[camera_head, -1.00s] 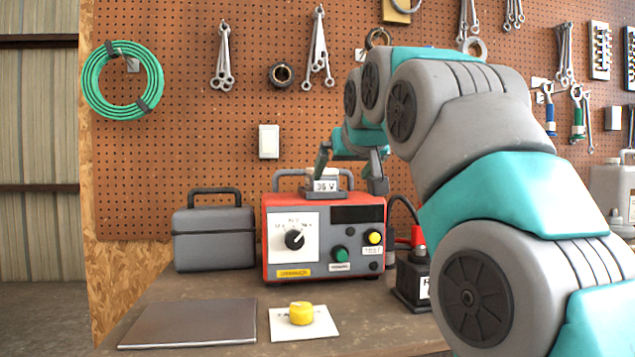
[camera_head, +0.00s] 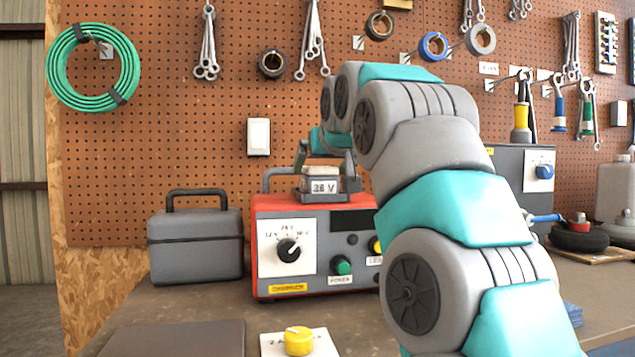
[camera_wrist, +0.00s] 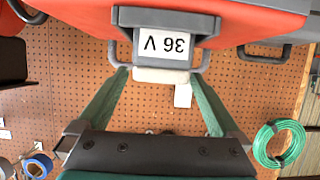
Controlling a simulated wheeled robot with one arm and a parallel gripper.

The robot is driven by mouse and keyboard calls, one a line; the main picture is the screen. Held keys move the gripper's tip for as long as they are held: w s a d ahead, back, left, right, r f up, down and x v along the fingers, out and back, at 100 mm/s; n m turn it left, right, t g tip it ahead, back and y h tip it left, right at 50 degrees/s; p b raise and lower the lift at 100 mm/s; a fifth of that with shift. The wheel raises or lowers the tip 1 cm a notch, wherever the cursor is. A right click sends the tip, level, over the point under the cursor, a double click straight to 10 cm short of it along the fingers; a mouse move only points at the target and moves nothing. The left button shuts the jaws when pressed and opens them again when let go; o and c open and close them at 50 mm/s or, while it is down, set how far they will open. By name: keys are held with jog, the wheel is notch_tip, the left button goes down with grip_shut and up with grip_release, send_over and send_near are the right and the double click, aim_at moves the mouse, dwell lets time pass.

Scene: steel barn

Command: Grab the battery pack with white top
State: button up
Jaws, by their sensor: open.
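The battery pack (camera_head: 321,187) is a small grey block with a white top and a "36 V" label. It sits on top of the red and grey charger (camera_head: 268,205). In the wrist view the pack (camera_wrist: 205,27) is at the upper middle, its label upside down and its white top (camera_wrist: 160,75) facing my gripper. My gripper (camera_head: 326,168) is open and empty, just above the pack in the head view. In the wrist view its two green fingers reach towards either side of the white top (camera_wrist: 159,73). I cannot tell whether they touch it.
A grey case (camera_head: 195,247) with a handle stands left of the charger. A dark flat plate (camera_head: 175,340) and a yellow knob (camera_head: 298,341) on a white card lie in front. The pegboard (camera_head: 150,150) with hanging tools rises behind. My arm hides the charger's right side.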

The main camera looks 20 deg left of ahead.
jog(key=shift+p+x, duration=0.35)
jog(key=shift+x, duration=1.9)
jog(key=shift+f, duration=0.1)
grip_shut()
